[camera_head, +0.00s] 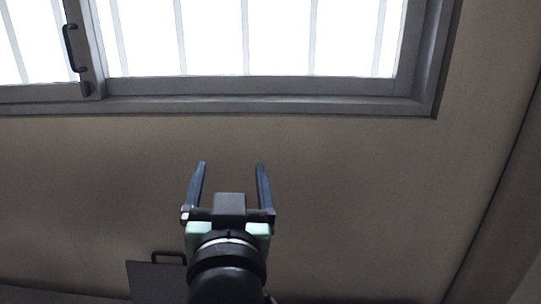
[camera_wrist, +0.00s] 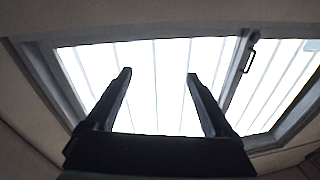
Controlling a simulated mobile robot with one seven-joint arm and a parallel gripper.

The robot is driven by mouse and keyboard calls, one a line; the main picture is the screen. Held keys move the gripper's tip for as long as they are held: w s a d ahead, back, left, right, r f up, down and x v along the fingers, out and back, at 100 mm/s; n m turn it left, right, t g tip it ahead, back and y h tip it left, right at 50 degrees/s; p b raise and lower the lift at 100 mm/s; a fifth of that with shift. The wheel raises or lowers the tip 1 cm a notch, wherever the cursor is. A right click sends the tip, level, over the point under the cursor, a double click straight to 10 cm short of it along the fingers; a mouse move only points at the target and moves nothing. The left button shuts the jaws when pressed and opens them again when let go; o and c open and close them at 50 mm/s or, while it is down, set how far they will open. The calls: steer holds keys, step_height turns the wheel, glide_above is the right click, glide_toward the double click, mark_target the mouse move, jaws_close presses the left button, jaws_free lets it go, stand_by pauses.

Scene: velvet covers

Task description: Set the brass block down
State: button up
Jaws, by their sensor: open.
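My gripper (camera_head: 231,165) is raised in front of a bare wall, below the window in the head view. Its two dark fingers are spread wide with nothing between them. In the wrist view my gripper (camera_wrist: 160,73) also shows open and empty against the bright window. No brass block is visible in either view.
A barred window (camera_head: 255,38) with a grey frame fills the top of the head view. A dark handle (camera_head: 72,48) is on its left part. A dark flat panel (camera_head: 155,281) with a handle-like loop stands low, left of my arm. The wall around my gripper is clear.

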steer(key=s+d+r+t, duration=0.1)
steer(key=s+r+t, duration=0.2)
steer(key=r, duration=0.4)
steer(key=s+d+r+t+h, duration=0.1)
steer(key=s+d+r+t, duration=0.1)
steer(key=s+r, duration=0.3)
steer(key=s+d+r+t+h, duration=0.1)
steer(key=s+d+r+t, duration=0.1)
steer(key=r, duration=0.8)
steer(key=s+t, duration=0.1)
steer(key=s, duration=0.1)
steer(key=shift+s+d+t, duration=0.15)
steer(key=shift+s+t, duration=0.15)
steer(key=shift+s, duration=0.1)
